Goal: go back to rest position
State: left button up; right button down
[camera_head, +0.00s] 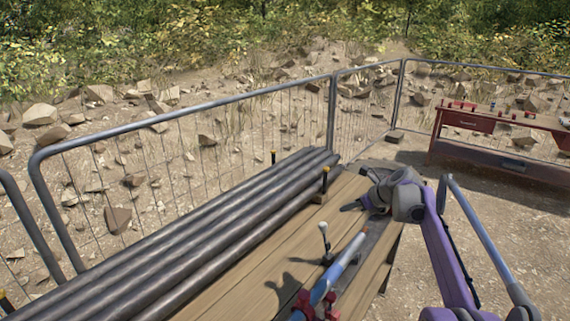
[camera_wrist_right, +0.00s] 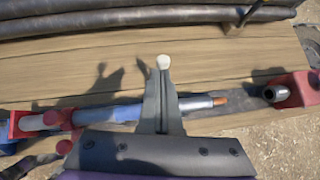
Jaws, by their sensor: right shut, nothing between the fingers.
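My right gripper (camera_head: 354,206) is at the end of the purple arm, over the far right end of the wooden bench (camera_head: 262,288). Its fingers are shut and empty and point left. In the right wrist view the shut fingers (camera_wrist_right: 161,95) point up the picture over the bench planks, with a pale knob at their tip. A blue torch-like tool (camera_head: 343,267) with an orange tip lies along the bench's near side, by red clamps (camera_head: 306,306). It also shows in the right wrist view (camera_wrist_right: 128,112), beneath the fingers. My left gripper is not in view.
Several dark pipes (camera_head: 225,232) lie along the bench's far side, beside short black-and-yellow posts. A small white-topped lever (camera_head: 322,229) stands on the bench. Metal fence panels (camera_head: 190,115) run behind. A red workbench (camera_head: 480,125) stands at the back right, with bare ground before it.

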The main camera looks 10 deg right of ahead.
jog(key=s+a+f+n+g+h, duration=0.1)
jog(key=s+a+n, duration=0.6)
jog(key=s, duration=0.3)
jog(key=s+a+f+n+g+h, duration=0.1)
jog(key=s+a+n, duration=0.55)
jog(key=s, duration=0.25)
jog(key=s+a+f+n+h, duration=0.1)
jog(key=s+f+n, duration=0.5)
jog(key=s, duration=0.5)
jog(key=s+a+f+n+h, duration=0.1)
jog(key=s+a+f+n, duration=0.1)
jog(key=s+f+n, duration=0.4)
jog(key=s+n, duration=0.4)
jog(key=s, duration=0.2)
jog(key=shift+a+f+h, duration=0.15)
jog(key=shift+a+h, duration=0.05)
jog(key=shift+h, duration=0.1)
jog(key=c, duration=1.6)
grip_release()
jog(key=shift+n, duration=0.25)
